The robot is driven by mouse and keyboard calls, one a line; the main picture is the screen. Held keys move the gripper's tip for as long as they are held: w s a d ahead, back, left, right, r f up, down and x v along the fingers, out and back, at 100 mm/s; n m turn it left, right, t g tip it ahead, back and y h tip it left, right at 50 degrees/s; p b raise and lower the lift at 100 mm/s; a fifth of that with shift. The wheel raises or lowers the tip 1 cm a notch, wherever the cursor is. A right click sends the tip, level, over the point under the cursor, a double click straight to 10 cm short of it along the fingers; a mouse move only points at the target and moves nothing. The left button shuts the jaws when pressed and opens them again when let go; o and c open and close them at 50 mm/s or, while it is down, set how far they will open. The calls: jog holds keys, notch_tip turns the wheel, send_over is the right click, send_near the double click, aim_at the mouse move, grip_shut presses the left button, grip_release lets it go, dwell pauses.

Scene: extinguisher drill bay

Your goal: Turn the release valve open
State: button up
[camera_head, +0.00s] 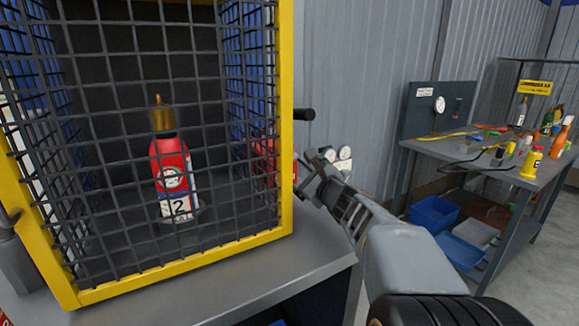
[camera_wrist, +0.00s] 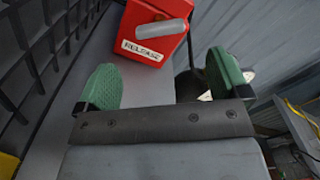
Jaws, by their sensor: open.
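The release valve is a red box (camera_wrist: 155,47) with a white RELEASE label, at the top middle of the wrist view. A pale grey lever (camera_wrist: 163,32) lies across its face, slightly tilted. In the head view the red box (camera_head: 264,160) shows partly through the mesh at the cage's right side; its lever cannot be made out there. My gripper (camera_wrist: 170,82) is open, with green pads spread wide and nothing between them. The box lies ahead of the pads, apparently apart from them. In the head view my gripper (camera_head: 313,172) is just right of the yellow frame.
A yellow-framed mesh cage (camera_head: 285,190) stands close on the left, holding a red extinguisher (camera_head: 172,175) marked 2. Gauges (camera_head: 336,156) sit behind my gripper. A cluttered bench (camera_head: 440,150) and blue bins (camera_head: 433,214) stand right.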

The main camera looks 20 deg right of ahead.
jog(key=w, duration=0.5)
jog(key=w+a, duration=0.1)
jog(key=w, duration=0.2)
jog(key=shift+w, duration=0.25)
jog(key=shift+c, duration=0.2)
jog(key=c, duration=0.9)
jog(key=shift+f+n+b, duration=0.3)
jog(key=shift+b, duration=0.65)
jog(key=shift+f+n+b, duration=0.1)
jog(key=shift+n+b, duration=0.3)
jog(key=shift+b, duration=0.5)
jog(key=shift+n+b, duration=0.8)
jog(key=shift+b, duration=0.25)
jog(key=shift+r+n, duration=0.35)
jog(key=shift+n, duration=0.15)
